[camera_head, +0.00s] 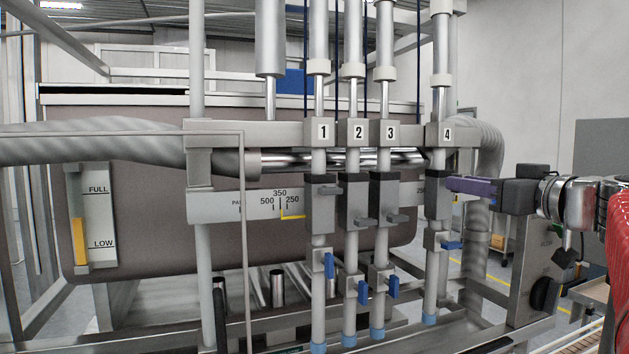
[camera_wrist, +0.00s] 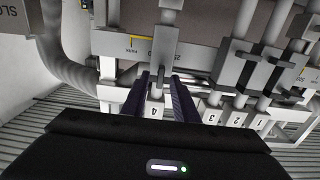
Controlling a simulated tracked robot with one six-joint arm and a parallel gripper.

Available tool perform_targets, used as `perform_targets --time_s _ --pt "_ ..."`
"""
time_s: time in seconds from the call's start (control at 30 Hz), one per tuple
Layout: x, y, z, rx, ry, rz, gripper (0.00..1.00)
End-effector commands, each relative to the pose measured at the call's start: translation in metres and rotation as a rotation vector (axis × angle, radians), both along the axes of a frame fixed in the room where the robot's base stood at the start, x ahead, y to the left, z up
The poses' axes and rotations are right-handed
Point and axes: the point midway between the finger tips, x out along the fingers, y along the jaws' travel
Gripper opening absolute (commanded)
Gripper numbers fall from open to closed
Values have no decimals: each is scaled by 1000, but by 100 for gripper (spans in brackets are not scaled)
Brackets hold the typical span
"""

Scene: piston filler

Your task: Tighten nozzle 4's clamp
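Nozzle 4 (camera_head: 430,275) is the rightmost of the nozzle columns, below the block with label 4 (camera_head: 447,134). Its clamp (camera_head: 437,207) is a grey block with a dark top. My gripper (camera_head: 450,184) reaches in from the right with purple fingers at the upper part of this clamp, hiding its handle in the head view. In the wrist view the picture is inverted, and the clamp handle (camera_wrist: 161,79) is a thin grey bar between my two fingers (camera_wrist: 160,77). The fingers stand apart on either side of it, with gaps visible. I cannot tell whether either finger touches it.
Nozzle 1's clamp (camera_head: 320,209), nozzle 2's clamp (camera_head: 353,209) and nozzle 3's clamp (camera_head: 384,209) stand to the left with their handles showing. A blue valve lever (camera_head: 452,245) sticks out below my gripper. A ribbed hose (camera_head: 488,145) and a control box (camera_head: 536,265) are to the right.

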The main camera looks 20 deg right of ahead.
Motion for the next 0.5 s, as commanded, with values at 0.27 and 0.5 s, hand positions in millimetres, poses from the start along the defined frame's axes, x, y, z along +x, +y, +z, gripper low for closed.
perform_targets --time_s 0.27,0.5 --pt "12 1 0 -1 0 0 27" --pt "12 1 0 -1 0 0 24"
